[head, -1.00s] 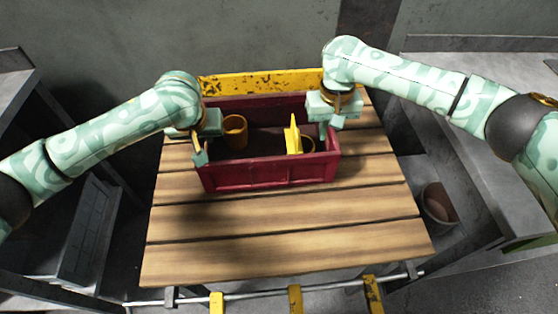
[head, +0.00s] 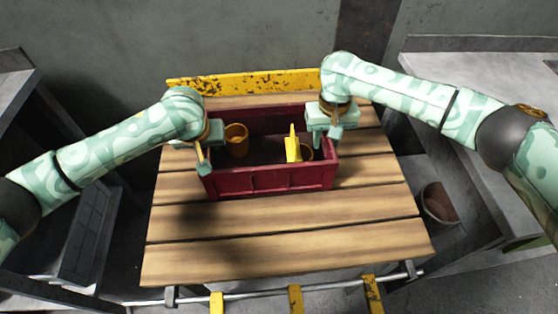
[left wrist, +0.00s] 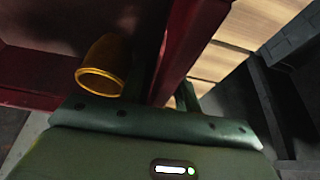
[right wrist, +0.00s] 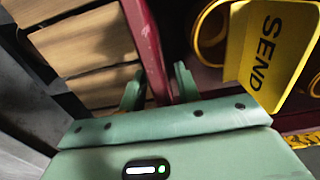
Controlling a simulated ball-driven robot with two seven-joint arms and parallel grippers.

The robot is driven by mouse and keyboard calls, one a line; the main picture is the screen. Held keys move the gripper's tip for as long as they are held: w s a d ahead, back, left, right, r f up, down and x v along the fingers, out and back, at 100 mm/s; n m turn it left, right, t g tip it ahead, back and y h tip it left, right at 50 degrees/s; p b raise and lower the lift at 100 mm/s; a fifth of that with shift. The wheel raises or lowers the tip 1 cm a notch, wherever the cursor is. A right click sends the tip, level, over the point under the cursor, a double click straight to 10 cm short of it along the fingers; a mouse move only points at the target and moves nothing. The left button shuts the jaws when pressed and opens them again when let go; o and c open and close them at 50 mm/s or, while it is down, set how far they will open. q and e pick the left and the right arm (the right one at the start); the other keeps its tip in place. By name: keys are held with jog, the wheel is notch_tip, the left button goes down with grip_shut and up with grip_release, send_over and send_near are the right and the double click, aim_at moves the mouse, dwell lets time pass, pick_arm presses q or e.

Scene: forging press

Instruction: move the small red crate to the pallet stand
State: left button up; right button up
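The small red crate (head: 270,179) is over the back middle of the wooden-slatted pallet stand (head: 285,242); I cannot tell whether its base touches the slats. Inside are an orange cup (head: 236,140), a second cup (head: 306,152) and a yellow plate (head: 293,146), which reads "SEND" in the right wrist view (right wrist: 268,50). My left gripper (head: 203,160) is shut on the crate's left end wall, which also shows in the left wrist view (left wrist: 184,45). My right gripper (head: 333,137) is shut on the right end wall, between its fingers in the right wrist view (right wrist: 147,45).
A yellow worn stop bar (head: 250,83) lines the stand's back edge. Yellow brackets (head: 295,299) sit along a rail at the front. Grey benches stand left (head: 20,85) and right (head: 480,120). A bucket (head: 440,203) is at the right. The front slats are clear.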

pick_arm(q)
jog(key=v, duration=1.1)
jog(key=shift+r, duration=0.2)
jog(key=shift+s+r, duration=0.1)
jog(key=shift+r, duration=0.1)
pick_arm(e)
jog(key=shift+r, duration=0.15)
notch_tip(320, 180, up, 12)
jog(key=shift+f, duration=0.15)
pick_arm(q)
jog(key=shift+r, duration=0.15)
